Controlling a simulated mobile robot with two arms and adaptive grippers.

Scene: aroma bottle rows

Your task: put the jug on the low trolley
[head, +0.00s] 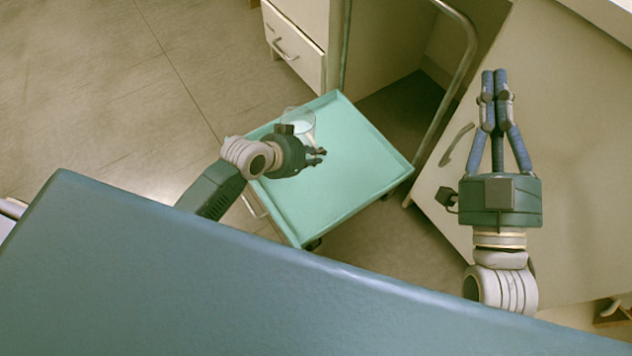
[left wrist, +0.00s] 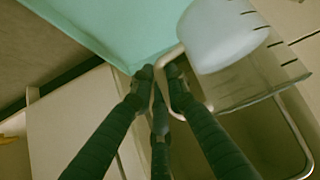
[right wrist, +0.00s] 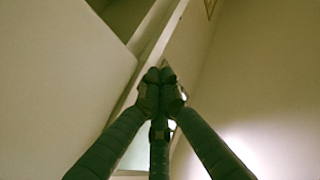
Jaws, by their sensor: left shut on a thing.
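The jug (head: 300,117) is clear, with pale contents and dark measuring marks that show in the left wrist view (left wrist: 240,82). My left gripper (head: 319,157) is shut on the jug's handle (left wrist: 180,98), and the jug body is to one side of the fingers. The low trolley (head: 362,165) has a mint-green tray top with a raised rim. In the head view the jug overlaps the tray's far left part; I cannot tell whether it touches the tray. My right gripper (head: 494,76) is shut and empty, up to the right of the trolley; its fingertips meet in the right wrist view (right wrist: 158,77).
The rest of the tray looks bare. A drawer unit (head: 298,50) stands behind the trolley, and a metal rail (head: 452,85) and a pale cabinet panel (head: 565,130) stand to its right. A blue-grey surface (head: 220,280) fills the foreground. Open floor (head: 90,90) lies at left.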

